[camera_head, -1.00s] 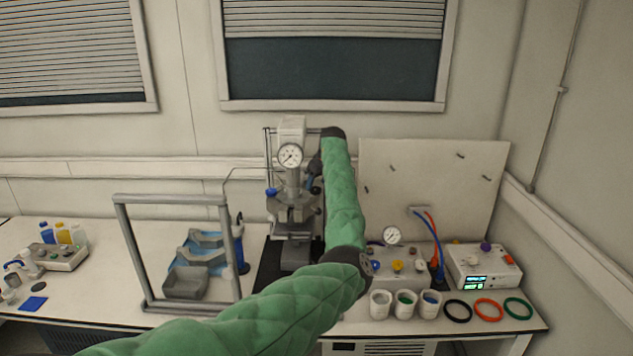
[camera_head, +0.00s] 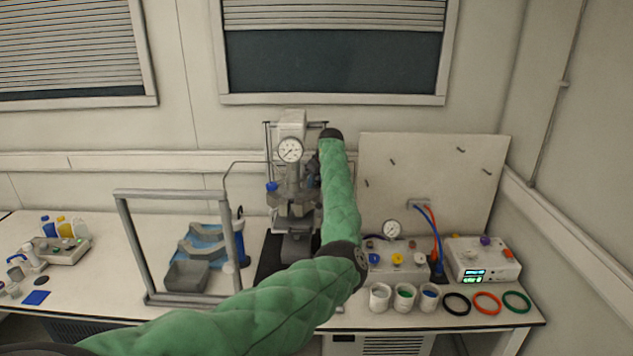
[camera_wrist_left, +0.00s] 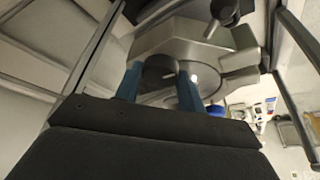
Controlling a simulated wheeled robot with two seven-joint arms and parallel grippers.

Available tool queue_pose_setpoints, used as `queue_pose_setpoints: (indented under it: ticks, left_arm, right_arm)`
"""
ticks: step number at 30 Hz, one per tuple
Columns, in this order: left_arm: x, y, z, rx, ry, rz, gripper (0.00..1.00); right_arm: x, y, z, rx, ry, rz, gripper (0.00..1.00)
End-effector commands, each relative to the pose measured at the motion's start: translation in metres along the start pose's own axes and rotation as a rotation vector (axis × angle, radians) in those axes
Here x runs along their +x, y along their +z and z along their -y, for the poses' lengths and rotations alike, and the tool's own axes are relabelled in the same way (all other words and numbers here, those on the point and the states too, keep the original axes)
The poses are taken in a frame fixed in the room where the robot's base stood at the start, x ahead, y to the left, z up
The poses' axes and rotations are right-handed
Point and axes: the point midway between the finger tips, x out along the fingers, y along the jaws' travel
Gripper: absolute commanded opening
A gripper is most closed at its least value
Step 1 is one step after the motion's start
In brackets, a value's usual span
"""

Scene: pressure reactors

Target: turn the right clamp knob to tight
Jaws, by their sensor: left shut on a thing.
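The reactor (camera_head: 292,200) stands mid-bench, with a round white gauge (camera_head: 290,150) on top and a blue knob (camera_head: 271,187) on its left side. My left arm in a green sleeve reaches up to its right side. The left gripper, in the left wrist view (camera_wrist_left: 158,85), has two blue fingers shut around a dark rounded knob (camera_wrist_left: 158,68), which looks like the right clamp knob. The grey reactor head (camera_wrist_left: 180,38) is just beyond it. In the head view my wrist and arm hide most of the knob. My right gripper is not in view.
A grey frame (camera_head: 121,240) and grey trays (camera_head: 187,275) stand left of the reactor. Right of it are a gauge box (camera_head: 400,265), white cups (camera_head: 380,297), coloured rings (camera_head: 487,302) and a control box (camera_head: 482,262). An upright panel (camera_head: 430,180) stands behind.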

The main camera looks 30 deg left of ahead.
Motion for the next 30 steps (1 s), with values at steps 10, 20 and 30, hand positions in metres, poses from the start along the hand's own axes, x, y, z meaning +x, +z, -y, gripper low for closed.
queue_pose_setpoints:
  ticks: [10, 20, 30]
  left_arm:
    - [-0.0005, -0.0014, 0.0022, 0.240, 0.100, -0.003, 0.17]
    - [-0.0022, -0.0022, 0.0022, 0.352, 0.147, -0.004, 0.17]
    - [-0.0024, -0.0023, 0.0020, 0.350, 0.147, -0.004, 0.61]
  right_arm:
    - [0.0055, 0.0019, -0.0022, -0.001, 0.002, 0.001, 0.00]
    - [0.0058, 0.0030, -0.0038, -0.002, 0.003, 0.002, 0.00]
    - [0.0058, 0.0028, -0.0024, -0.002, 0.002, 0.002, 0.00]
